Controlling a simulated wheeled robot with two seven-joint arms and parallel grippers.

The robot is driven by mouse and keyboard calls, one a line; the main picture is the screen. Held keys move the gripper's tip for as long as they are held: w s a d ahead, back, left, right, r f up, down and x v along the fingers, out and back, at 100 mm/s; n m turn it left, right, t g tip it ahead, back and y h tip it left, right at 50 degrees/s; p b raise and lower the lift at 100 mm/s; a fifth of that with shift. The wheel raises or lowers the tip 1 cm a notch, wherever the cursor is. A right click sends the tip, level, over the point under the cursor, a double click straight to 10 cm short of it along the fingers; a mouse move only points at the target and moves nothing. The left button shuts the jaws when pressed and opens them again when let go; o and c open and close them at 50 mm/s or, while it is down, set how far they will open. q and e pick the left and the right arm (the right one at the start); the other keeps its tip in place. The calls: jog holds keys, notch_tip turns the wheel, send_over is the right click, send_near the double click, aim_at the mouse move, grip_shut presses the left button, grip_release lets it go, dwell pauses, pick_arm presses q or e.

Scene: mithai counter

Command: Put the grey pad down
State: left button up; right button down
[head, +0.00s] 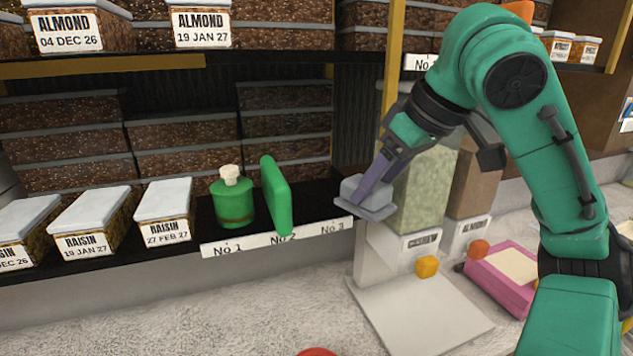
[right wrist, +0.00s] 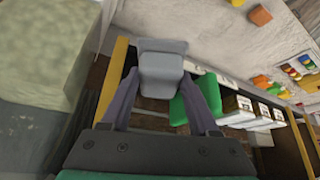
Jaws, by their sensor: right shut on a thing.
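The grey pad (head: 376,212) is a small block with a wider flat plate. My right gripper (head: 372,187) is shut on its block part, and the plate faces down, slightly tilted. The pad is at the right end of the shelf front, by the label No 3 (head: 333,227). I cannot tell whether it touches the shelf. In the right wrist view the pad (right wrist: 161,72) sits between the two fingers. My left gripper is not in view.
A green pad (head: 276,196) stands upright behind label No 2, left of the grey pad. A green bottle (head: 232,204) stands at No 1. Raisin boxes (head: 165,213) fill the shelf's left. A tall pale green container (head: 427,185) is close on the right.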

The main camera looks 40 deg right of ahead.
jog(key=w+p, duration=0.1)
jog(key=w, duration=0.8)
jog(key=shift+w+a+f, duration=0.1)
jog(key=shift+w, duration=0.15)
jog(key=shift+w+p, duration=0.25)
jog(key=shift+p, duration=0.15)
jog(key=shift+w+a+r+p, duration=0.2)
jog(key=shift+w+p, duration=0.1)
jog(key=shift+w, duration=0.15)
jog(key=f, duration=0.2)
jog(key=w+f, duration=0.1)
jog(key=f, duration=0.1)
jog(key=shift+d, duration=0.2)
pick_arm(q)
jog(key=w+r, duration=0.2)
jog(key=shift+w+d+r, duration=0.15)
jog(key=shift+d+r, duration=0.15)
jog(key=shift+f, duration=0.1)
pick_arm(e)
jog(key=shift+s+f, duration=0.15)
jog(key=shift+c, duration=2.2)
grip_release()
jog(key=shift+a, duration=0.1)
